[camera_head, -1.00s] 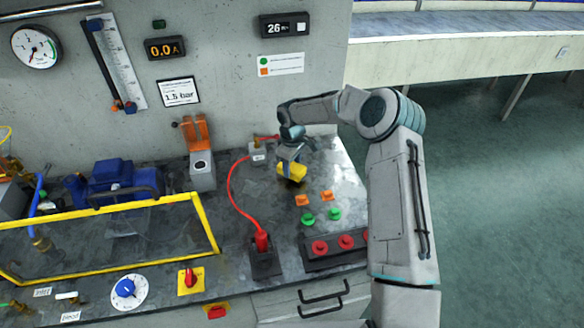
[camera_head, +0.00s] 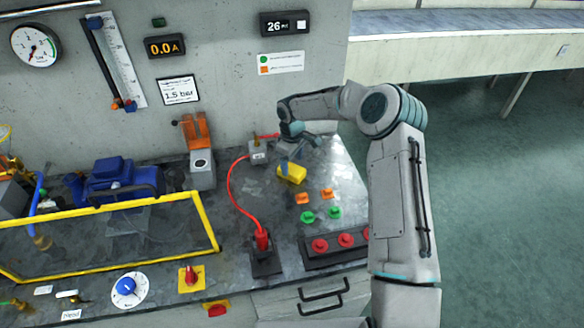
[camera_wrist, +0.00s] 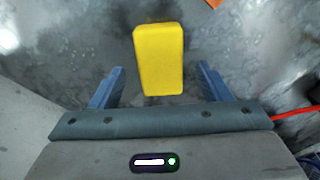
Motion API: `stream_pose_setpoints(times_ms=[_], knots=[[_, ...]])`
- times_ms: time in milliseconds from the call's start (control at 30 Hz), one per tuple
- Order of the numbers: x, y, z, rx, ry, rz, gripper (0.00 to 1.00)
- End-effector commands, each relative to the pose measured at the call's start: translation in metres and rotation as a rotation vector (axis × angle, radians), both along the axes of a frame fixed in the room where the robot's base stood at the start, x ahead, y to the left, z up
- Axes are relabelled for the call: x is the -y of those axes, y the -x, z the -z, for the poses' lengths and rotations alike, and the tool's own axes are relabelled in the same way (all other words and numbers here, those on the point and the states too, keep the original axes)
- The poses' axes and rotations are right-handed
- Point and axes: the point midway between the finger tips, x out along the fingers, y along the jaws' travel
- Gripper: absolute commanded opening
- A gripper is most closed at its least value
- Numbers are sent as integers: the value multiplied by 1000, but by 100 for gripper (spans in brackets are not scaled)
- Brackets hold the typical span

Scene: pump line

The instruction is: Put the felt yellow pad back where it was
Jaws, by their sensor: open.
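The yellow pad (camera_head: 291,174) lies on the dark bench top, to the right of the grey box with the red cable. In the wrist view the yellow pad (camera_wrist: 159,60) lies just beyond the fingertips, roughly centred between them. My gripper (camera_head: 287,160) is just behind and above the pad in the head view. Its two blue fingers stand wide apart in the wrist view (camera_wrist: 162,78), with nothing held between them. The pad's felt texture is too small to tell.
Orange pieces (camera_head: 302,198) and green pieces (camera_head: 307,217) lie in front of the pad. A strip with red knobs (camera_head: 320,246) is nearer the front edge. A red cable (camera_head: 231,190) curves to a black socket (camera_head: 265,262) on the left. The wall stands behind.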

Motion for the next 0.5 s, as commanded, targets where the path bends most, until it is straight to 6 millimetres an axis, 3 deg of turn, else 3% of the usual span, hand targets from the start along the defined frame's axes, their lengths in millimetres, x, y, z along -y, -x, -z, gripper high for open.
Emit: stream_pose_setpoints(times_ms=[300,500], knots=[[0,0,-66,2,0,1,71],[0,0,-87,0,0,0,71]])
